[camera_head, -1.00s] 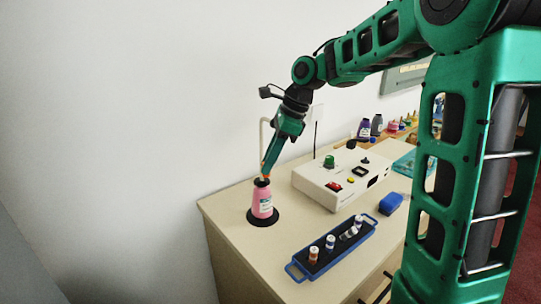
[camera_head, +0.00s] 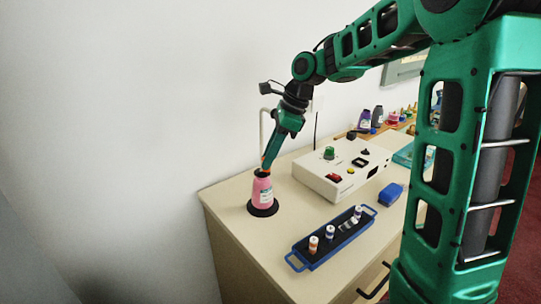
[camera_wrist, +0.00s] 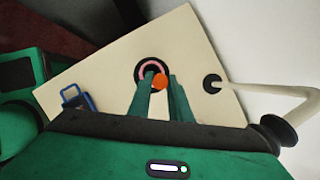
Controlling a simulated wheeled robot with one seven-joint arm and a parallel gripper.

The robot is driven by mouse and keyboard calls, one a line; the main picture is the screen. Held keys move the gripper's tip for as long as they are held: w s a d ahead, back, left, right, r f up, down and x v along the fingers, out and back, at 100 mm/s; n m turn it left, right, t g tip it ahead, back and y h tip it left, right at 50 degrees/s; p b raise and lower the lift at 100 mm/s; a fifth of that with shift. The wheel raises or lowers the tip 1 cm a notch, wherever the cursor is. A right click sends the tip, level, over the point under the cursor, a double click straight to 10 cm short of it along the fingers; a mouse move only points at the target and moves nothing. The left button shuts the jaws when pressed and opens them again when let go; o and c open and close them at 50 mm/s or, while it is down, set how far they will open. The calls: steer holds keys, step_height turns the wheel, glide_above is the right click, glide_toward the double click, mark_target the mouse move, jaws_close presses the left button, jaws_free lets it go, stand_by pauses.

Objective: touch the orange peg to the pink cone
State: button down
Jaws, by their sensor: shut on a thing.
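In the wrist view my gripper (camera_wrist: 164,86) is shut on the orange peg (camera_wrist: 159,82), which shows as a round orange end between the fingers. Behind it shows a pink ring (camera_wrist: 155,62). I cannot tell whether peg and pink thing touch.
A white control box (camera_head: 340,172) with knobs stands to the right. A blue-handled rack (camera_head: 297,262) with several vials lies in front, with a blue block (camera_head: 392,195) beside it. A pale bent pipe (camera_wrist: 262,90) rises near the gripper. Bottles stand farther back.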

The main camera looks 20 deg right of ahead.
steer(key=shift+f, duration=0.45)
stand_by(1.1)
steer(key=shift+r, duration=2.6)
